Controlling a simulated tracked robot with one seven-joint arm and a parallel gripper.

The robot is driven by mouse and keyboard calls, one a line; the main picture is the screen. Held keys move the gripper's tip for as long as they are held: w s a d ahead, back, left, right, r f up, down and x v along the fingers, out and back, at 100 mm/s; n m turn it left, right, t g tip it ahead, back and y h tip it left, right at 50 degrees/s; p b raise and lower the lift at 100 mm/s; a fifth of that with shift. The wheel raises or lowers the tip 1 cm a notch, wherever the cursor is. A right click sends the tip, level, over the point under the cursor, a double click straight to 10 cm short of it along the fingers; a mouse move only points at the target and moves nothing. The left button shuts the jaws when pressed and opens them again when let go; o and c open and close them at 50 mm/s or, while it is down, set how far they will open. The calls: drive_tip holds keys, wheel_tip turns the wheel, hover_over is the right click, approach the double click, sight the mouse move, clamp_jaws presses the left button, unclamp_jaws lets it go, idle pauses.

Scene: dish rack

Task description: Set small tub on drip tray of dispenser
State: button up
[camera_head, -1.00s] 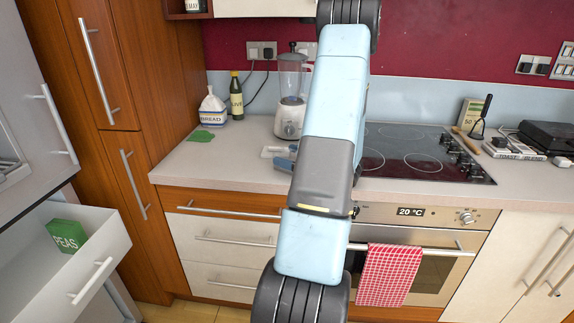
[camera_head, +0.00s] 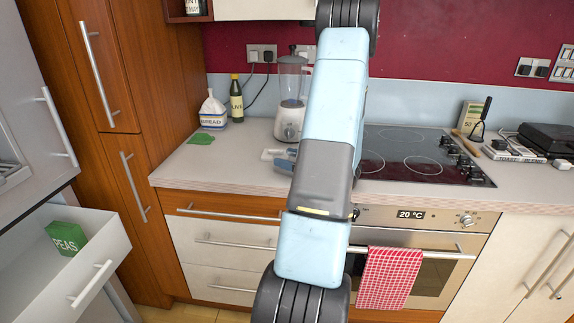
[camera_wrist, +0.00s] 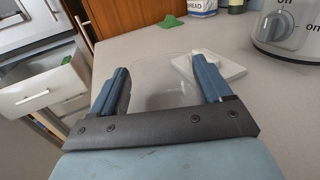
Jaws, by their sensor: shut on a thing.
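A small clear tub (camera_wrist: 165,92) sits between the two blue fingers of my gripper (camera_wrist: 160,85) in the wrist view. My gripper is shut on it, just above or at the worktop; I cannot tell if the tub touches it. In the head view a blue finger of my gripper (camera_head: 284,158) shows left of my arm, which hides most of the gripper; the tub is not clear there. The grey fridge front at the far left has a dispenser recess (camera_head: 8,155), cut by the picture edge. A grey ledge, seemingly its drip tray (camera_head: 15,177), is at the recess bottom.
A white flat board (camera_wrist: 228,68) lies just beyond the right finger. The blender (camera_head: 289,118) stands behind. An open drawer (camera_head: 95,268) with a peas box (camera_head: 67,238) juts out below the dispenser.

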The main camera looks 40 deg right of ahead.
drive_tip(key=shift+r, duration=0.3)
drive_tip(key=r, duration=0.3)
drive_tip(key=shift+s+r, duration=0.1)
drive_tip(key=shift+s, duration=0.15)
drive_tip(key=s+a+r, duration=0.3)
drive_tip(key=s+r, duration=0.6)
drive_tip(key=s, duration=0.4)
drive_tip(key=shift+a, duration=0.2)
